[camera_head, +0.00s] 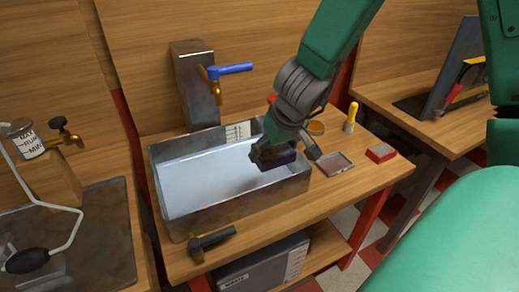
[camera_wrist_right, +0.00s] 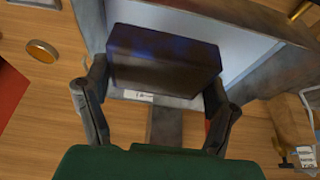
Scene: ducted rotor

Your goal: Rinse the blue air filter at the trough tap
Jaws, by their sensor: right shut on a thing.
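The blue air filter (camera_wrist_right: 163,60) shows in the right wrist view as a dark block with a faint blue tint. It sits between the two fingers of my right gripper (camera_wrist_right: 160,105), which is shut on it. In the head view my right gripper (camera_head: 275,155) is over the right part of the grey metal trough (camera_head: 180,225), and the filter is mostly hidden in shadow there. The trough tap (camera_head: 213,88) has a brass spout and a blue lever (camera_head: 232,68), on a steel column at the trough's back. I see no water stream. My left gripper is not in view.
A hammer (camera_head: 210,243) lies at the bench front. A bottle (camera_head: 25,140) and brass valve (camera_head: 65,134) are at left.

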